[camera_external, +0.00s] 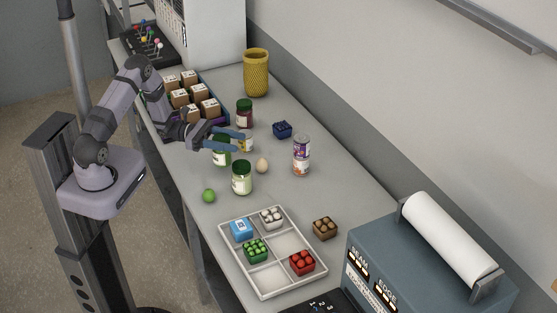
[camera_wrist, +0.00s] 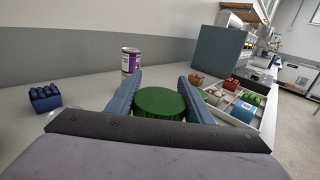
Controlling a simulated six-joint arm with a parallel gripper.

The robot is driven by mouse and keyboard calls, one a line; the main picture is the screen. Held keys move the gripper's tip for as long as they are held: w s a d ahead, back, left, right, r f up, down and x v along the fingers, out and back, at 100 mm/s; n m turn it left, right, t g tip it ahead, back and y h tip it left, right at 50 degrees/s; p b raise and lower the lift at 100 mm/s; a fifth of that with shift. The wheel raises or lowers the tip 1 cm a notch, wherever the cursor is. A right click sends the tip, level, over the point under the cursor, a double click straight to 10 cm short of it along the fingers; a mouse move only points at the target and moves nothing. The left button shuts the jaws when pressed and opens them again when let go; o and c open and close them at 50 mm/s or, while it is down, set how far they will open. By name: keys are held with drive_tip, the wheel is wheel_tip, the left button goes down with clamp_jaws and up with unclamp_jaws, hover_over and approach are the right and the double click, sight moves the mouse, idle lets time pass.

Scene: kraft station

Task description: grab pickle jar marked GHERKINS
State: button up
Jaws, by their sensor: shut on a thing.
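My gripper (camera_external: 240,142) is shut on a green-lidded jar (camera_external: 221,156). In the wrist view its round green lid (camera_wrist: 160,103) sits between the two blue fingers. The jar looks upright; the fingers hide part of it, and I cannot tell whether it is off the table. A second jar (camera_external: 241,180) with a green lid and pale label stands in front of it. A dark red jar (camera_external: 244,116) with a green lid stands behind. A small pale-labelled container (camera_external: 247,142) is partly hidden by the fingers. I cannot read GHERKINS on any label.
An egg (camera_external: 262,166), stacked cans (camera_external: 301,158) and a blue berry box (camera_external: 282,129) are to the right. A green ball (camera_external: 208,196) lies near the front edge. A divided white tray (camera_external: 270,290) is nearer the camera. A yellow vase (camera_external: 256,73) stands at the back.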

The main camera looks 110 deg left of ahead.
wheel_tip(320, 180, up, 7)
drive_tip(key=b, duration=0.1)
drive_tip(key=shift+f, duration=0.15)
